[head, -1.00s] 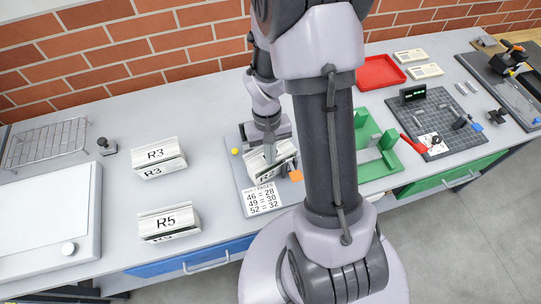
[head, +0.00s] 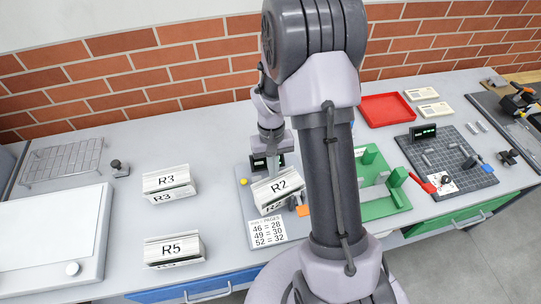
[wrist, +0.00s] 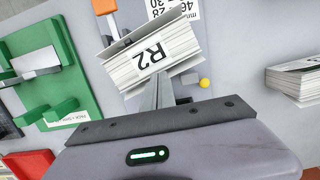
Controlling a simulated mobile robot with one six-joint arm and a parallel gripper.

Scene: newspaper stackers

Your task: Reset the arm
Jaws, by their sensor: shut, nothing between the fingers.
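My gripper (wrist: 166,97) is shut and empty in the wrist view, its fingers pointing at the R2 paper stack. In the head view the wrist of my arm is behind the R2 stack (head: 277,187), and the fingertips are hidden there. The R2 stack also shows in the wrist view (wrist: 150,55), tilted in the picture. Whether the fingertips touch it I cannot tell. The stack sits on a grey plate (head: 245,171) with a small dark display and a yellow button (head: 244,182).
Stacks R3 (head: 169,184) and R5 (head: 173,249) stand left on the bench. A page card (head: 268,232) lies in front of R2. Right are a green fixture (head: 385,205), a red tray (head: 387,109) and a dark tool mat (head: 470,175). A brick wall runs behind.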

